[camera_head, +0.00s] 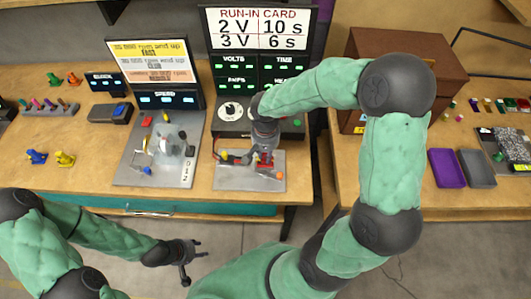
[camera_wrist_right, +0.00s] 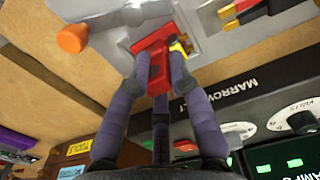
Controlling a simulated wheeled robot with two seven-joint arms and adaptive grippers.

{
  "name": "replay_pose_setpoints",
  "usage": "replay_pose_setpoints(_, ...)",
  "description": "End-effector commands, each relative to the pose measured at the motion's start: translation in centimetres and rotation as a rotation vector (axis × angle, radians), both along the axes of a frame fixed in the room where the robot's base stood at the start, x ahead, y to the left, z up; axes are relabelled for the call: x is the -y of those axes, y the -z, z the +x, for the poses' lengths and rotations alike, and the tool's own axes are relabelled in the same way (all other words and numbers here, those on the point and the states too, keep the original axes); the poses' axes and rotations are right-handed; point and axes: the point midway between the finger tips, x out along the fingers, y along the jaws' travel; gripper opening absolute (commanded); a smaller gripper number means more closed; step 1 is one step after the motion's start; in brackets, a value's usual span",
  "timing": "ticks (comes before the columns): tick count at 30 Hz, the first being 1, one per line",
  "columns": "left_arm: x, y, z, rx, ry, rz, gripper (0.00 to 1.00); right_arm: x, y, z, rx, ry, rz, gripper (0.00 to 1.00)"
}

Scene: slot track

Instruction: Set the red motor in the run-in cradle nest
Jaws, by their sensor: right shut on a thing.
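The red motor shows low on the grey run-in cradle plate (camera_head: 232,182) in the head view, partly covered by my right gripper (camera_head: 265,150). In the right wrist view the fingertips of that gripper (camera_wrist_right: 158,84) are shut on the red motor (camera_wrist_right: 152,50). The motor is at or just above the cradle plate (camera_wrist_right: 208,48). I cannot tell whether it is seated, as the nest is hidden under it. My left gripper (camera_head: 190,262) is open and empty, low in front of the bench.
An orange knob (camera_wrist_right: 72,38) on a grey arm is beside the motor. The black run-in panel (camera_wrist_right: 250,120) with dials stands close by. The speed-test plate (camera_head: 130,172) is to the left. A brown cabinet (camera_head: 400,55) stands to the right.

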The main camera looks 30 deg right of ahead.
Motion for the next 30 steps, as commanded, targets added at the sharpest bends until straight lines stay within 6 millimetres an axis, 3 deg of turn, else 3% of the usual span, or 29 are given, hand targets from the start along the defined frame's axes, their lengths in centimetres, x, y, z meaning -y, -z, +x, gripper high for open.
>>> replay_pose_setpoints(14, -0.01, 0.41, 0.00, 0.000, 0.000, 0.000, 0.40, 0.00, 0.40, 0.01, 0.000, 0.000, 0.000, 0.00)
replay_pose_setpoints(15, 0.00, 0.38, 0.01, 0.000, 0.000, 0.000, 0.40, 0.00, 0.37, 0.00, 0.000, 0.000, 0.000, 0.29)
replay_pose_setpoints(17, 0.00, 0.36, 0.01, 0.000, 0.000, 0.000, 0.40, 0.00, 0.35, 0.00, 0.000, 0.000, 0.000, 0.46)
replay_pose_setpoints(30, 0.00, 0.36, 0.02, 0.000, 0.000, 0.000, 0.40, 0.01, -0.20, 0.04, 0.000, -0.001, -0.001, 0.49)
